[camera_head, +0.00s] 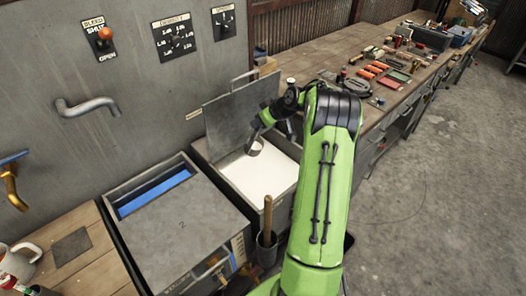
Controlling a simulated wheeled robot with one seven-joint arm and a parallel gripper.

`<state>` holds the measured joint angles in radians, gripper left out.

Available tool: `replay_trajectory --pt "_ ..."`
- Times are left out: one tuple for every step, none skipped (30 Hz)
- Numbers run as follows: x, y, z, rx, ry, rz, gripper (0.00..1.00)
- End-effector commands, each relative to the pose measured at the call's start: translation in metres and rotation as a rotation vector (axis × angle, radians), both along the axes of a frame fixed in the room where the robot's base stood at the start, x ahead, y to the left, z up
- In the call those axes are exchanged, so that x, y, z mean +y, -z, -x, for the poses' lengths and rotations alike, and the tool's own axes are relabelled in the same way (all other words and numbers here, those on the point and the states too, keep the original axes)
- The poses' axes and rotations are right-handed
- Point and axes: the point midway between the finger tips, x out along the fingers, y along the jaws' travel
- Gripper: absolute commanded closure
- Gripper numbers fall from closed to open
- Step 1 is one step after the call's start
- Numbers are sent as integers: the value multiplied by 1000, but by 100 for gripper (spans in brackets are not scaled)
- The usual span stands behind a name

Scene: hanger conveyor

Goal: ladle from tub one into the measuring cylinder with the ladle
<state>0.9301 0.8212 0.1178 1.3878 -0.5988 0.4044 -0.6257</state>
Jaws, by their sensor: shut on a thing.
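An open tub (283,198) of white contents stands right of a tub marked 2 (180,225); I take the open one to be tub one, though no number shows on it. Its grey lid (240,112) stands raised at the back. My gripper (266,120) is over the tub's back part, shut on the ladle. The ladle's grey cup (256,147) is at or just above the white surface; I cannot tell whether it touches or holds anything. The fingers are small and partly hidden by my green arm. I cannot make out a measuring cylinder.
A dark holder (267,250) with a wooden-handled tool stands at the tubs' front. Blue shows in tub 2's back gap. A cluttered workbench (310,62) runs right; a mug (22,258) stands lower left.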

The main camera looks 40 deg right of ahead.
Motion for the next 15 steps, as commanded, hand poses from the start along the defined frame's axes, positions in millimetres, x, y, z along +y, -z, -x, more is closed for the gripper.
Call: replay_trajectory --pt "0 1 1 -6 0 1 100" --pt "-1 2 1 -8 0 0 100" --pt "-1 2 2 -11 0 0 100" --pt "-1 2 2 -13 1 -1 100" --pt "-1 2 3 -16 1 -2 100" --pt "-1 2 4 -19 1 -2 100" --pt "-1 2 4 -21 0 -2 100" --pt "-1 2 4 -24 0 -2 100" --pt "-1 2 5 -27 0 -3 100" --pt "-1 2 5 -30 -1 -2 100" --pt "-1 2 6 -32 -1 -3 100" --pt "-1 2 6 -35 -1 -3 100" --pt "-2 3 7 -38 -1 -4 100" --pt "-2 3 7 -40 -1 -4 100" --pt "-2 3 8 -43 0 -5 100"
